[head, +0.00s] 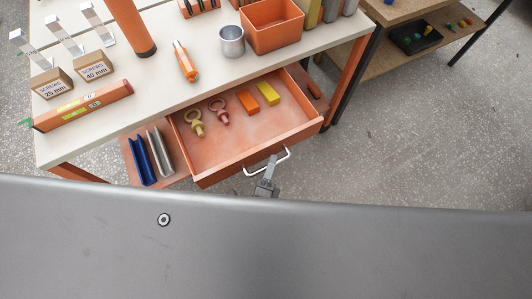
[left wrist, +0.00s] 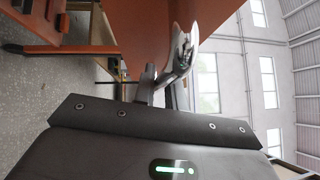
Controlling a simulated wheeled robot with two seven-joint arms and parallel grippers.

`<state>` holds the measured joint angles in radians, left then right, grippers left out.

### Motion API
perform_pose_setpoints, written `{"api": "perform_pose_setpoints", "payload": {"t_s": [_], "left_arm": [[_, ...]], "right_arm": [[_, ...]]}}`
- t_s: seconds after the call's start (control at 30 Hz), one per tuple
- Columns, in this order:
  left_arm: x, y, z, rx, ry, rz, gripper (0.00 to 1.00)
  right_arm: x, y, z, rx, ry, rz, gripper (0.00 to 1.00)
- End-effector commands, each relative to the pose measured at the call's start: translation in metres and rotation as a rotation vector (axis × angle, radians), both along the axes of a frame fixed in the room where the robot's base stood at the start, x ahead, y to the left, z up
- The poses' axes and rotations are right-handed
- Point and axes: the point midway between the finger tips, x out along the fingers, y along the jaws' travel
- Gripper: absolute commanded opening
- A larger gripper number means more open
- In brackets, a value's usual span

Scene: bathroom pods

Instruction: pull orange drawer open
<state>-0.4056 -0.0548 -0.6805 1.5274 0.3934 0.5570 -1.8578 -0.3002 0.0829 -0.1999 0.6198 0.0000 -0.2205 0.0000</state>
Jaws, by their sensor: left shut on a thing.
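The orange drawer (head: 240,150) stands pulled out from under the white-topped table, and its inside shows in the head view. Its pale curved handle (head: 286,157) is on the front face. My left gripper (head: 270,168) is shut on this handle, just in front of the drawer. In the left wrist view, the gripper (left wrist: 168,72) meets the handle (left wrist: 186,48) beside the orange drawer front (left wrist: 150,25). My right gripper is in neither view.
The drawer holds two ring-topped pieces (head: 218,112), an orange block (head: 248,101) and a yellow block (head: 268,93). An orange bin (head: 272,35) and metal cup (head: 231,42) stand on the table (head: 170,85). Floor to the right (head: 430,140) is clear.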

Motion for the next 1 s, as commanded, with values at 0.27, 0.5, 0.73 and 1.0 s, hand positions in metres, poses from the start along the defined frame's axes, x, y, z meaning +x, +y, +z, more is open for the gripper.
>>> {"api": "perform_pose_setpoints", "payload": {"t_s": [0.27, 0.5, 0.73, 1.0], "left_arm": [[-0.0041, -0.0024, -0.0003, 0.001, 0.001, 0.001, 0.00], [-0.0039, -0.0022, -0.0004, 0.000, 0.001, 0.001, 0.18], [-0.0037, -0.0024, -0.0003, 0.000, 0.001, 0.000, 0.34], [-0.0064, -0.0012, -0.0008, 0.000, 0.001, -0.001, 0.34]], "right_arm": [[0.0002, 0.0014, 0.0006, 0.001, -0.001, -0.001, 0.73], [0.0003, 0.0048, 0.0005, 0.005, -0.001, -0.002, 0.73], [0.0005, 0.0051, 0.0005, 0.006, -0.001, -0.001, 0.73], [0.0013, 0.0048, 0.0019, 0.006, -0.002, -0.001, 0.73]]}}
